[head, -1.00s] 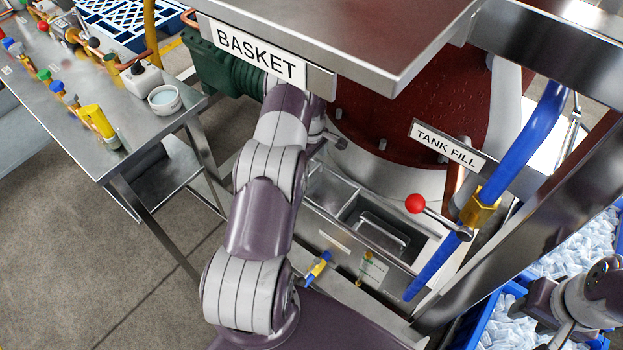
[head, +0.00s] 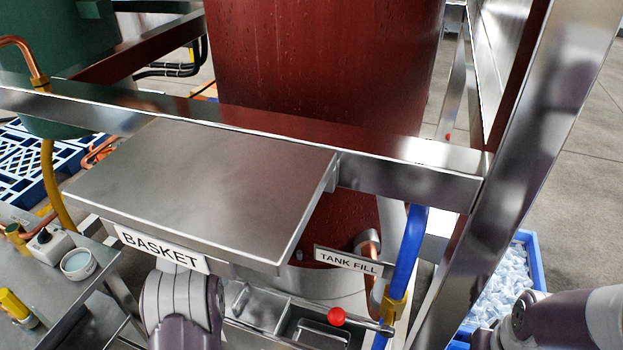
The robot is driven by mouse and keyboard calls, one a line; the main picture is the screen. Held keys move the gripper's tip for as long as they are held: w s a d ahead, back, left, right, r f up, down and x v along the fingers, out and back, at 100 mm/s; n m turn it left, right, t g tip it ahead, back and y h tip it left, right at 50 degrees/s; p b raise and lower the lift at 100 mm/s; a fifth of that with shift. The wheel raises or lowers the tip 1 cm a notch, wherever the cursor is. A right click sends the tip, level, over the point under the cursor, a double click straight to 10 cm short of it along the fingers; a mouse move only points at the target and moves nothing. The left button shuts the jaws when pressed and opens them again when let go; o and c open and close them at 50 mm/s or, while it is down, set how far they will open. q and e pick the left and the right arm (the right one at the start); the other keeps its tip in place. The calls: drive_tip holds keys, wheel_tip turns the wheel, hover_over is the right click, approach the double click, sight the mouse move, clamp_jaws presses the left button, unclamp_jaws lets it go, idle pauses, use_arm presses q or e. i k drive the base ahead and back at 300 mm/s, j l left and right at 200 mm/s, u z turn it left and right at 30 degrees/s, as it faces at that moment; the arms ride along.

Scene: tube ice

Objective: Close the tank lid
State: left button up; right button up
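The open-topped metal tank (head: 258,308) stands low in the centre, at the bottom edge of the head view. Its inside shows two compartments, and a handled metal part (head: 320,335) lies in the right one. I cannot tell for certain which piece is the tank lid. My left arm rises from the bottom edge and passes under the metal shelf labelled BASKET (head: 205,190). The shelf hides my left gripper. My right arm comes in at the lower right. Its fingers are not visible.
A TANK FILL sign (head: 348,260), a blue pipe (head: 408,250) and a red-knobbed lever (head: 337,316) are beside the tank. A steel frame bar (head: 250,125) crosses in front of the red cylinder (head: 320,60). A blue crate of ice (head: 505,285) stands right. A workbench (head: 60,295) stands left.

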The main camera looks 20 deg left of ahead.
sight(262, 310)
drive_tip(key=k, duration=1)
